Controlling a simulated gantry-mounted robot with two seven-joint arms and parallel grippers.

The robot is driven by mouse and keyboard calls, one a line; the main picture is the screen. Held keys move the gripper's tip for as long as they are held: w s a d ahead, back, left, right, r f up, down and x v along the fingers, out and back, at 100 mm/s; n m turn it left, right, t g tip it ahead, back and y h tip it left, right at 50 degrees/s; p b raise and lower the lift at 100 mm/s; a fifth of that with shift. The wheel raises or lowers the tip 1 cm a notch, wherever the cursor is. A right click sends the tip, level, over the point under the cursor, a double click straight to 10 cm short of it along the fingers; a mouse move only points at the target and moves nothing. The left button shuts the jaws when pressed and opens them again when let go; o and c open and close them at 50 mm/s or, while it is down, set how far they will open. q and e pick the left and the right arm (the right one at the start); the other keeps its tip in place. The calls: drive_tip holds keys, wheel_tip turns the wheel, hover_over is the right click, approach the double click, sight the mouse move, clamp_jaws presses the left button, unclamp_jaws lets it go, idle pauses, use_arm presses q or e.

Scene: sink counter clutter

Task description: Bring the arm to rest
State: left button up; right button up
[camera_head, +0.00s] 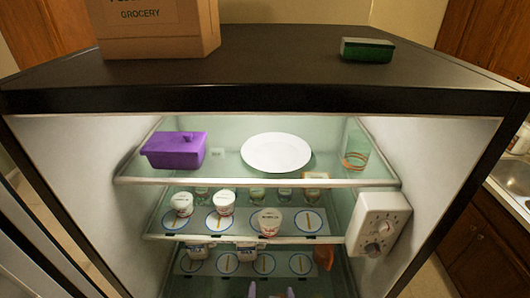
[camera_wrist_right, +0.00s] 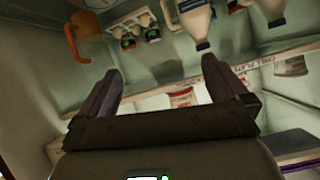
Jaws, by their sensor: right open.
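My right gripper (camera_head: 271,291) shows only as two purple fingertips at the bottom edge of the head view, in front of the open fridge. In the right wrist view, my right gripper (camera_wrist_right: 160,85) has its two fingers spread wide apart. Nothing is held between them. A small white and red cup (camera_wrist_right: 182,97) shows beyond the gap, apart from the fingers. My left gripper is not in view.
The fridge shelves hold a purple lidded box (camera_head: 174,150), a white plate (camera_head: 276,153), several yogurt cups and an orange-handled item (camera_head: 323,257). A control box (camera_head: 378,224) is on the right. A grocery box (camera_head: 156,28) and a green container (camera_head: 367,50) stand on top.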

drive_tip(key=s+d+f+n+g, duration=0.1)
drive_tip(key=s+d+g, duration=0.3)
drive_tip(key=s+d, duration=0.6)
drive_tip(key=s+d+f+n+g, duration=0.1)
drive_tip(key=s+d+n+g, duration=0.2)
drive_tip(key=s+d, duration=0.7)
drive_tip(key=s+g, duration=0.1)
drive_tip(key=s, duration=0.3)
drive_tip(key=shift+s+d+g, duration=0.15)
drive_tip(key=shift+s+g, duration=0.1)
drive_tip(key=shift+g, duration=0.15)
